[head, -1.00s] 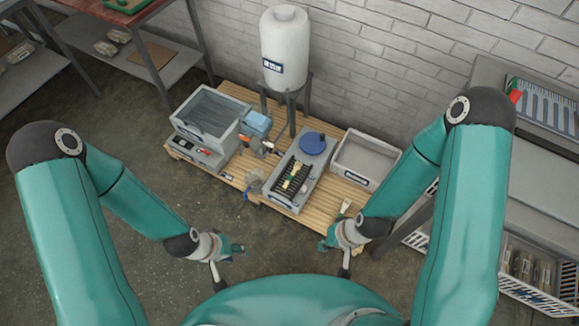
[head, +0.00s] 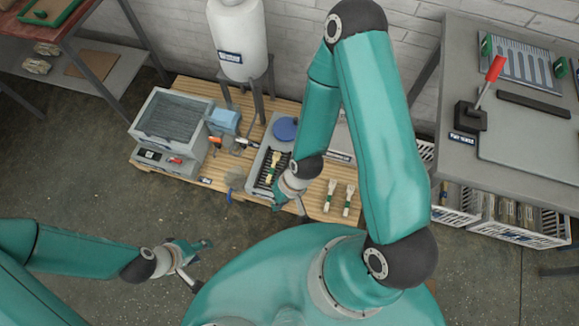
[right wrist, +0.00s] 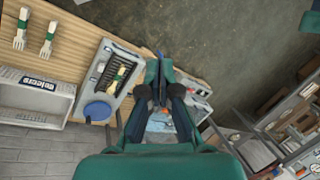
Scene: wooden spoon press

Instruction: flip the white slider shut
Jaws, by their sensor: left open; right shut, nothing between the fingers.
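I cannot make out the white slider for certain. In the head view, the grey machine (head: 168,122) at the left of the pallet has small white and red parts on its front panel (head: 160,157), too small to tell apart. My right gripper (head: 278,199) is at the front of the pallet, by the grey rack unit (head: 257,160). In the right wrist view its fingers (right wrist: 158,72) are together and empty, close to a thin blue part whose contact I cannot judge. My left gripper (head: 204,243) is open and empty above the floor, apart from the pallet.
A white tank (head: 236,40) on a stand rises behind the pallet (head: 230,180). Two pale fork-like pieces (head: 331,194) lie right of my right gripper. A bench with a red lever (head: 491,78) stands at the right. Open floor (head: 80,170) lies left.

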